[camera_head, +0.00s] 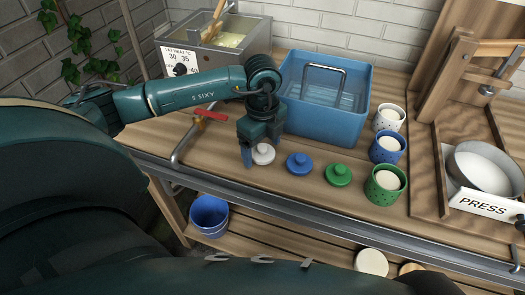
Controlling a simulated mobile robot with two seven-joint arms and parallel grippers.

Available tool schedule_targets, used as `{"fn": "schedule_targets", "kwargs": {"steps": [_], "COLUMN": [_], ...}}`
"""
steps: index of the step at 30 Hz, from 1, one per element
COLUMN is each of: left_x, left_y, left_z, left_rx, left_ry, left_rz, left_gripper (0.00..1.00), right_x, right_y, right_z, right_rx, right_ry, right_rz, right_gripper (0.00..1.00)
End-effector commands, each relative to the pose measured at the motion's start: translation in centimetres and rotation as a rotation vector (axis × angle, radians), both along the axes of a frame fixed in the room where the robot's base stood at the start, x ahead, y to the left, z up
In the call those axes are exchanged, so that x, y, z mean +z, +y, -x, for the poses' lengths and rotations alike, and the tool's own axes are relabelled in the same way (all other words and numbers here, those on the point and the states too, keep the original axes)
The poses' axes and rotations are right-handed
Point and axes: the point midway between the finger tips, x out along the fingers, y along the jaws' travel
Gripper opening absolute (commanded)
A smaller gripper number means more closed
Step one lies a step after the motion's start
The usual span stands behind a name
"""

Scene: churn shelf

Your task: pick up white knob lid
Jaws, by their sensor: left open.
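The white knob lid (264,154) lies on the wooden shelf top near its front edge, leftmost of a row of three knob lids. My left gripper (262,158) is open and points down over the white lid. Its fingers are around or just beside the lid; I cannot tell whether they touch it. One finger hides part of the lid. My right gripper is not in view.
A blue knob lid (299,163) and a green knob lid (338,174) lie to the right. Beyond them are white (388,119), blue (387,150) and green (383,187) pots. A blue tub (326,118) stands behind. A red-handled bent rod (187,140) is at left.

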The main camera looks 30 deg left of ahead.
Motion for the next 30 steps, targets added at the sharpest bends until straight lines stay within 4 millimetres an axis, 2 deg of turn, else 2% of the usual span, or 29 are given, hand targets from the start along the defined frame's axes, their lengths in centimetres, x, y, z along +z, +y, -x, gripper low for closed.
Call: {"fn": "schedule_targets", "kwargs": {"steps": [7, 24, 30], "left_x": [-0.27, -0.21, -0.19], "left_y": [-0.02, -0.02, -0.02], "left_z": [0.0, -0.02, -0.02], "left_rx": [0.0, 0.0, 0.0], "left_ry": [0.0, -0.001, -0.001], "left_rz": [0.0, 0.0, 0.0], "left_gripper": [0.8, 0.34, 0.33], "right_x": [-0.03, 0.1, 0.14], "right_y": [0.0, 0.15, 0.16], "right_z": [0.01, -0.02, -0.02], "right_rx": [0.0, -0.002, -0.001], "right_ry": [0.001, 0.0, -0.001], "right_rz": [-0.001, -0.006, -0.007], "right_gripper": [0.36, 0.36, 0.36]}}
